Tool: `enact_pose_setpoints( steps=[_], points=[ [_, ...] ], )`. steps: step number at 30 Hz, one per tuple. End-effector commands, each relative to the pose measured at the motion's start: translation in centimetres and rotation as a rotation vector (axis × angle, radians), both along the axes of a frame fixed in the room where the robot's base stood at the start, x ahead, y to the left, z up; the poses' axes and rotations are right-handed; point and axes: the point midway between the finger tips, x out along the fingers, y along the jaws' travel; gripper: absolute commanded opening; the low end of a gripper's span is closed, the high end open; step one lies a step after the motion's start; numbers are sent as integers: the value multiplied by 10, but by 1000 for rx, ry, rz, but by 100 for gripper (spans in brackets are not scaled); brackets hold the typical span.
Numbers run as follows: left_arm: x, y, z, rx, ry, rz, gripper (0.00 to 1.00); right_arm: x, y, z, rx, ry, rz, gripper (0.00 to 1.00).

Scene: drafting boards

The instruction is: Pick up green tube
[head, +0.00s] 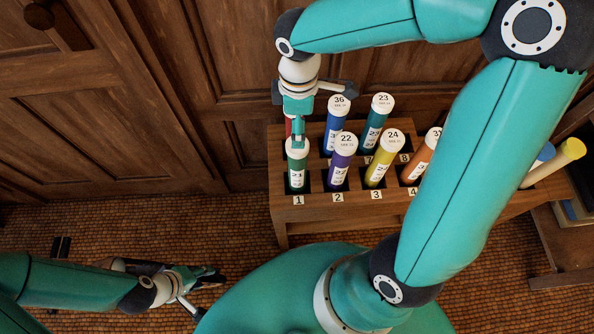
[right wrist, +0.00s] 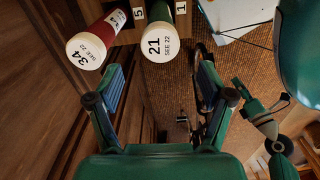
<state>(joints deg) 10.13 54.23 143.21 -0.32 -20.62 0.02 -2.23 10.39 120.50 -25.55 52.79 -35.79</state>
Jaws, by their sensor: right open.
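The green tube (head: 297,176) with a white cap stands in slot 1 at the front left of the wooden rack (head: 352,203). In the right wrist view its cap (right wrist: 160,48) reads 21. My right gripper (head: 298,138) hangs over the tube's cap and partly hides it. Its open fingers (right wrist: 161,78) lie either side of the line to the cap, with nothing gripped; I cannot tell whether they touch it. My left gripper (head: 208,292) is low at the left, away from the rack, with its fingers apart and empty.
A red tube (right wrist: 87,50) capped 34 stands behind the green one, close to one right finger. A purple tube (head: 341,170) stands beside it in slot 2. Several other tubes fill the rack. A wooden cabinet (head: 225,60) rises close behind.

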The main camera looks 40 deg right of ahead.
Motion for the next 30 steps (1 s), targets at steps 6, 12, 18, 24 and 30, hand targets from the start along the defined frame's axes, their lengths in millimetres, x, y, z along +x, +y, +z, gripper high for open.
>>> enact_pose_setpoints(
  steps=[6,12,18,24,30],
  points=[
    [0,0,-7,0,-1,0,40,-2,-2,-47,0,6,-5,80],
    [0,0,-8,0,-1,0,40,-2,-2,-64,1,2,-6,80],
    [0,0,-9,0,-1,0,40,-1,-1,-80,1,5,-6,80],
    [0,0,-12,0,-1,0,40,0,0,-109,1,4,-6,80],
    [0,0,-12,0,-1,0,40,0,0,-117,1,0,-7,80]
  ],
)
